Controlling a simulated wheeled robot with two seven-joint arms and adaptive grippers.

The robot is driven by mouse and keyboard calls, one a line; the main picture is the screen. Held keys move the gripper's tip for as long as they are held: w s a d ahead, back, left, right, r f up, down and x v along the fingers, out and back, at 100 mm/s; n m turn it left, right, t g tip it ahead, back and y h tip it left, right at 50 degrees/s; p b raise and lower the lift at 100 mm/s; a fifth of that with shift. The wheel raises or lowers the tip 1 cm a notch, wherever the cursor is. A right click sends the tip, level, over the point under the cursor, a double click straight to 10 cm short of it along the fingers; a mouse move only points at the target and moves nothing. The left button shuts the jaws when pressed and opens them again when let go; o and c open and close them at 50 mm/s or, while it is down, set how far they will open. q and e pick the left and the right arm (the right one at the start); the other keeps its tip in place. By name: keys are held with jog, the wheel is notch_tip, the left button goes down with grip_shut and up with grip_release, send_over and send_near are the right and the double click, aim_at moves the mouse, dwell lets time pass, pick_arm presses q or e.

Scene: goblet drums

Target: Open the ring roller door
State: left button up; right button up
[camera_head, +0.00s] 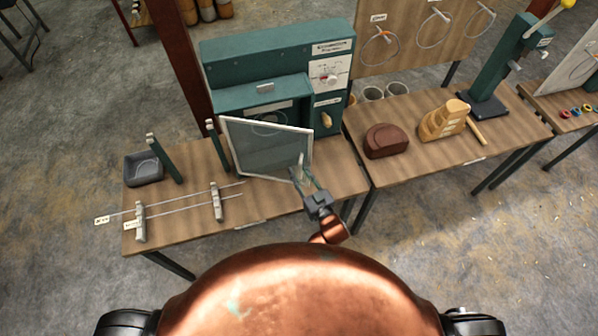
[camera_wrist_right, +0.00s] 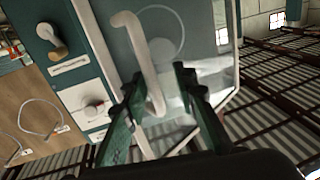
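The ring roller (camera_head: 245,62) is a green machine on a wooden table in the head view. Its door (camera_head: 262,150) is a clear pane in a white frame. The door stands at an angle to the machine front, its right side swung out toward me, so it looks partly open. A pale bar handle (camera_head: 301,160) is near the door's right edge. My right gripper (camera_head: 304,174) is at this handle. In the right wrist view the handle (camera_wrist_right: 138,52) runs down between the gripper's parted green fingers (camera_wrist_right: 160,80), with a gap on one side. My left gripper is out of view.
Control dials (camera_head: 330,77) are right of the door. Rods on stands (camera_head: 217,203) and a dark tray (camera_head: 144,168) occupy the table's left. A right-hand table holds a brown block (camera_head: 386,141) and a wooden form (camera_head: 443,120). Open floor lies in front.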

jog(key=shift+s, duration=0.1)
jog(key=v, duration=1.2)
jog(key=shift+c, duration=0.2)
